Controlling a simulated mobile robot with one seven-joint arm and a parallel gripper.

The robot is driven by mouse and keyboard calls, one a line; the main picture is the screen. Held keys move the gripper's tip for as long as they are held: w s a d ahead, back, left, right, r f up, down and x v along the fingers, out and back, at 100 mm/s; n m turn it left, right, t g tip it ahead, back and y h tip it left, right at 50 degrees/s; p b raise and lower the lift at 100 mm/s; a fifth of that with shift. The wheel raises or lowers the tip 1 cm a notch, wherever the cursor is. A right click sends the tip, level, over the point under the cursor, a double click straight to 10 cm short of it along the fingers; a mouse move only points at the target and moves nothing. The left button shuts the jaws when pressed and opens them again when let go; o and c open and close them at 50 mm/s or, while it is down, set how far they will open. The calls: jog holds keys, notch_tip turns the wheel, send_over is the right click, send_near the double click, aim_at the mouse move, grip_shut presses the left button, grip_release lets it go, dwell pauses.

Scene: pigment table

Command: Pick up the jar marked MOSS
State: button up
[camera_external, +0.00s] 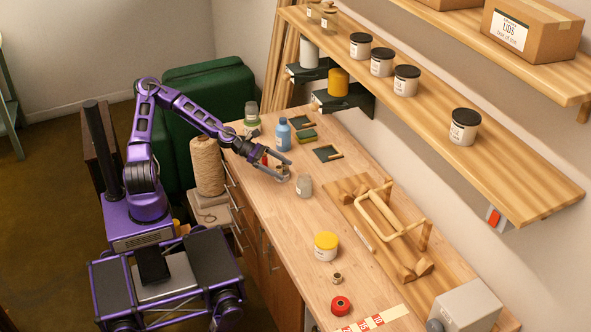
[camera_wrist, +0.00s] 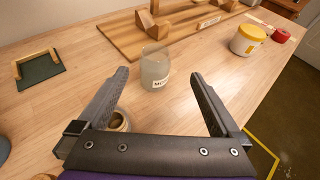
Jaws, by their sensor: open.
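The jar marked MOSS (camera_wrist: 155,70) is a small, pale, see-through jar standing upright on the wooden worktop. Its white label shows the letters "MO", with the rest hard to read. It also shows in the external view as a greyish jar (camera_external: 304,187), just beyond my fingertips. My gripper (camera_external: 287,169) is open and empty, low over the worktop. In the wrist view the jar stands ahead of the gap between my two fingers (camera_wrist: 160,73), apart from both.
A small round metal-looking item (camera_wrist: 118,121) sits beside my left finger in the wrist view. A blue bottle (camera_external: 283,134) stands behind my gripper. A wooden frame on a board (camera_external: 350,193) lies along the wall side. A yellow-lidded jar (camera_external: 326,247) stands farther along the worktop.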

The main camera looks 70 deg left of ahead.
aim_at(311, 182)
jog(key=x, duration=0.7)
jog(key=shift+w+f+b, duration=0.1)
jog(key=shift+f+b, duration=0.05)
jog(key=shift+b, duration=0.15)
jog(key=shift+w+a+x, duration=0.1)
jog(key=shift+x, duration=1.25)
jog(key=shift+w+a+x, duration=0.1)
jog(key=shift+w+x, duration=0.05)
jog(key=shift+x, duration=1.15)
jog(key=c, duration=1.4)
jog(key=shift+c, duration=0.3)
